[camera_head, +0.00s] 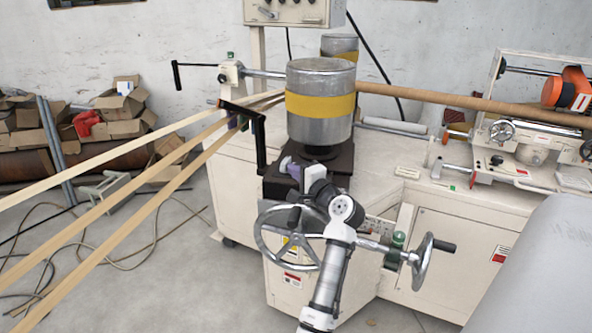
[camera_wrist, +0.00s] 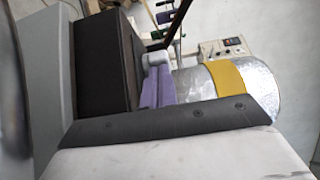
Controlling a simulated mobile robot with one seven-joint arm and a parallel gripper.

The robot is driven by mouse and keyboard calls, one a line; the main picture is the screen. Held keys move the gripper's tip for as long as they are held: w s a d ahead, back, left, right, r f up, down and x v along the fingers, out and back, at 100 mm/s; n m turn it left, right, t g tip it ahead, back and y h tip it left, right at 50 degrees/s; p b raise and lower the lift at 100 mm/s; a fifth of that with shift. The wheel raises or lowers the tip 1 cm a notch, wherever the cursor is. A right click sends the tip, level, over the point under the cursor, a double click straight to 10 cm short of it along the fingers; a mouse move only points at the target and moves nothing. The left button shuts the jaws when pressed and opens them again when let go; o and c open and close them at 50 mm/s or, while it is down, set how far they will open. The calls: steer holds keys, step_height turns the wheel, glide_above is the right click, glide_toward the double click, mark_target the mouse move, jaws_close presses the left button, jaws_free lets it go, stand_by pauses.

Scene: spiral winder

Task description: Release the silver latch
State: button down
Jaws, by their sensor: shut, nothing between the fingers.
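I cannot clearly pick out the silver latch in either view. My gripper (camera_head: 288,165) is in front of the black block (camera_head: 343,163) under the silver drum with a yellow band (camera_head: 320,132). Its purple-grey fingers are shut and empty. In the wrist view, the fingers (camera_wrist: 156,78) stand between the dark block (camera_wrist: 103,63) on the left and the drum (camera_wrist: 197,84) on the right. A small light-grey piece (camera_wrist: 155,58) shows at their far end. I cannot tell whether it is a fingertip or part of the machine, nor whether the fingers touch anything.
A spoked handwheel (camera_head: 262,243) is left of my forearm and a smaller crank wheel (camera_head: 423,262) is right of it. A black bracket (camera_head: 261,143) stands left of the drum, beside long paper strips (camera_head: 130,215). A large grey roll (camera_head: 545,265) fills the lower right.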

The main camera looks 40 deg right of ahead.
steer(key=shift+r, duration=0.15)
step_height(320, 180, up, 20)
steer(key=b, duration=0.2)
steer(key=shift+b, duration=0.4)
